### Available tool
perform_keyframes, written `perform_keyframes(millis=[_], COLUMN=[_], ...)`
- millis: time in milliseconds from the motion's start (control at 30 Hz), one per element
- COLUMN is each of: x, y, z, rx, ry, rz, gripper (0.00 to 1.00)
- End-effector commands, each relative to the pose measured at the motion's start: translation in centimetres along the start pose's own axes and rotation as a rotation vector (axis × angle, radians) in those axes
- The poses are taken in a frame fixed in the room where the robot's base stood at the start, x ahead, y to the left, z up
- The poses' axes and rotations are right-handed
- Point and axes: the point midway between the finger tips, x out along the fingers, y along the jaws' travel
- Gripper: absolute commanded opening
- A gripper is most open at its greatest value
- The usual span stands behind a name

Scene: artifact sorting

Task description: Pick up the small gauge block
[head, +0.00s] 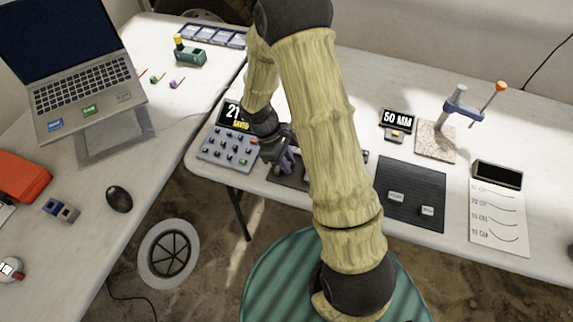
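A black mat (408,175) lies on the right-hand table. Two small pale grey blocks with dark markings, which look like gauge blocks, rest on its front part: a left block (395,196) and a right block (427,210). The right one looks slightly smaller, but I cannot tell for sure. My gripper (284,164) is left of the mat, above the table's front edge beside the button panel. My arm partly covers it, and its fingers are too small and dark to show whether they are open or hold anything.
A button panel (228,149) with a display is left of my gripper. A "50 MM" display (397,119), a stand on a stone base (435,143) and a paper chart (498,217) surround the mat. The left table carries a laptop (75,92) and a mouse (119,199).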

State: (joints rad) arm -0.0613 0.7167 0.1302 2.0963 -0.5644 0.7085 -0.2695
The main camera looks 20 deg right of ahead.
Motion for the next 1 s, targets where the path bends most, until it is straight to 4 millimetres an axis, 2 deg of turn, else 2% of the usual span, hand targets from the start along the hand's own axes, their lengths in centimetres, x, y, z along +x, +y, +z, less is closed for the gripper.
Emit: perform_keyframes(millis=[33,67,333,467,800,1000], x=[0.0,0.0,-0.1,-1.0,-6.8,-9.0], y=[0.0,0.0,0.0,0.1,0.1,0.1], z=[0.0,0.0,0.0,0.3,2.7,3.7], rx=[0.000,0.000,0.000,0.002,0.003,0.002], ry=[0.000,0.000,0.001,0.003,0.004,0.002], rz=[0.000,0.000,0.001,0.002,0.004,0.001], gripper=[0.04,0.00,0.00,0.00,0.00,0.00])
